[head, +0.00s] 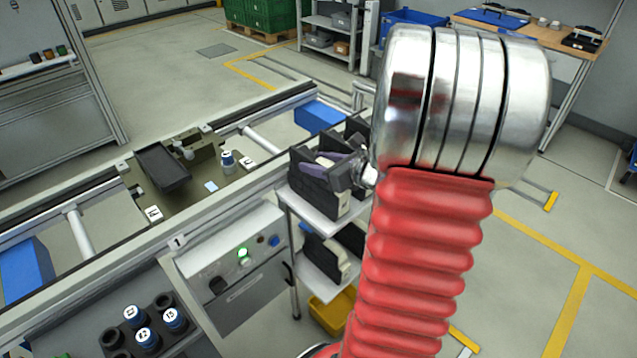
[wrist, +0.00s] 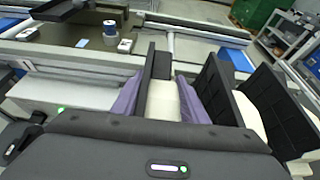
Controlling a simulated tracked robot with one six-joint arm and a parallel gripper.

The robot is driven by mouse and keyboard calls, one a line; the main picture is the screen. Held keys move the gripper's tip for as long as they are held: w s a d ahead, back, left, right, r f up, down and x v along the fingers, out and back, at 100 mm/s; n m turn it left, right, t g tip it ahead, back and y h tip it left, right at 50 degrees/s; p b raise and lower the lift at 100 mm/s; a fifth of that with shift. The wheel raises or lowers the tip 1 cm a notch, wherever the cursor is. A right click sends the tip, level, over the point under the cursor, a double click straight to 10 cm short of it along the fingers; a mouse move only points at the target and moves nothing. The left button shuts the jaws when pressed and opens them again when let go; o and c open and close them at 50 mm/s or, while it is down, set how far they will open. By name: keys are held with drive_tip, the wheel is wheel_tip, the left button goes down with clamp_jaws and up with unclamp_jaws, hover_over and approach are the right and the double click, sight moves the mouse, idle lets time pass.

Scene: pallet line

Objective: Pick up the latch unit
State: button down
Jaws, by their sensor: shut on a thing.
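The latch unit (wrist: 163,100) shows in the wrist view as a cream body with a dark block at its far end. My gripper (wrist: 158,110) is shut on it, with a purple finger on each side. In the head view my gripper (head: 334,160) is at a black holder (head: 315,190) on the upper shelf of a small rack, partly hidden by the arm. The unit still sits low among the black panels, and I cannot tell whether it touches the shelf. Its underside is hidden.
More black and cream pieces (wrist: 282,110) stand close on the right. A conveyor rail (head: 110,222) runs left of the rack, carrying a fixture with a dark tray (head: 163,168). A control box (head: 240,262) with a green light is below.

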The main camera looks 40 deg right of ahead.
drive_tip(key=shift+r, duration=0.1)
wheel_tip(320, 180, up, 10)
drive_tip(key=shift+f, duration=0.1)
idle(0.7)
idle(0.5)
